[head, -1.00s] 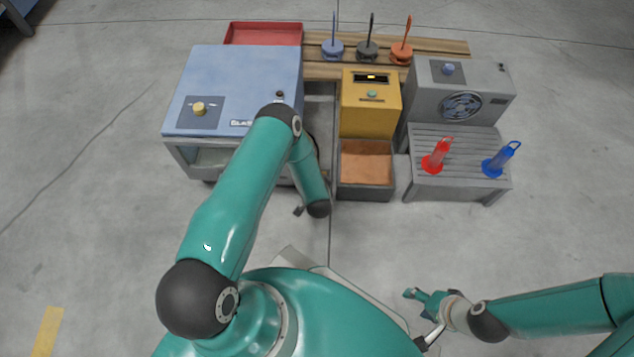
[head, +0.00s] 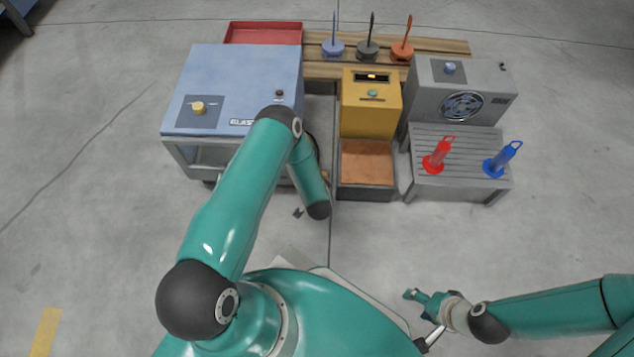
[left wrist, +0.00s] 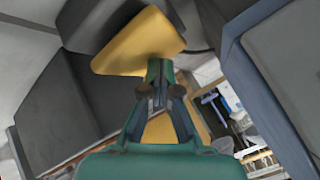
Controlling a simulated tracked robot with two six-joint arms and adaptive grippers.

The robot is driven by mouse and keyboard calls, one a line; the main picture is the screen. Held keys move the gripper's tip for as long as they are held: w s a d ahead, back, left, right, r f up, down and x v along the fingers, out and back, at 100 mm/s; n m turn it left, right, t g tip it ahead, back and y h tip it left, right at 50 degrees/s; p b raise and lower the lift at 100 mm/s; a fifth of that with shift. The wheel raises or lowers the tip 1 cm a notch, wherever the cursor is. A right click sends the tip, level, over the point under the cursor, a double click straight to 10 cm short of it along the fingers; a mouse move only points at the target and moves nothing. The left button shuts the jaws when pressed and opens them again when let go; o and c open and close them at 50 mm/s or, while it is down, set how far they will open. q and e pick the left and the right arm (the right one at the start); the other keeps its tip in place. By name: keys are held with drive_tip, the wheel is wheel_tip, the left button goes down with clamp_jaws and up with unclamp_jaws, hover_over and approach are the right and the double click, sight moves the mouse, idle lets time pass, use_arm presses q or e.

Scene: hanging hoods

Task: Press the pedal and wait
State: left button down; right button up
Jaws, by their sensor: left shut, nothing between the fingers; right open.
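A yellow wedge-shaped piece (left wrist: 140,45), which looks like the pedal, shows in the left wrist view against dark grey parts. My left gripper (left wrist: 160,68) is shut and empty, with its fingertips at the lower edge of this piece. I cannot tell whether they touch it. In the head view my left arm hides most of the left gripper and the pedal. The blue blast cabinet (head: 245,75) stands behind that arm, with a yellow knob (head: 198,108) on its top. My right gripper (head: 420,297) is open and empty over bare floor, at lower right.
A yellow box (head: 370,110) with a brown-filled tray stands right of the cabinet. A grey fan unit (head: 470,75) has a slatted bench holding a red hood (head: 438,156) and a blue hood (head: 500,160). Several coloured hoods stand on the wooden rack behind. Floor at right is clear.

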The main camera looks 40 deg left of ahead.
use_arm(q)
drive_tip(key=shift+f+b, duration=0.45)
drive_tip(key=shift+f, duration=0.1)
idle(0.4)
drive_tip(key=shift+r, duration=0.1)
drive_tip(key=shift+r+p, duration=1)
drive_tip(key=shift+r, duration=0.15)
wheel_tip(320, 180, up, 5)
drive_tip(key=p, duration=0.4)
idle(0.6)
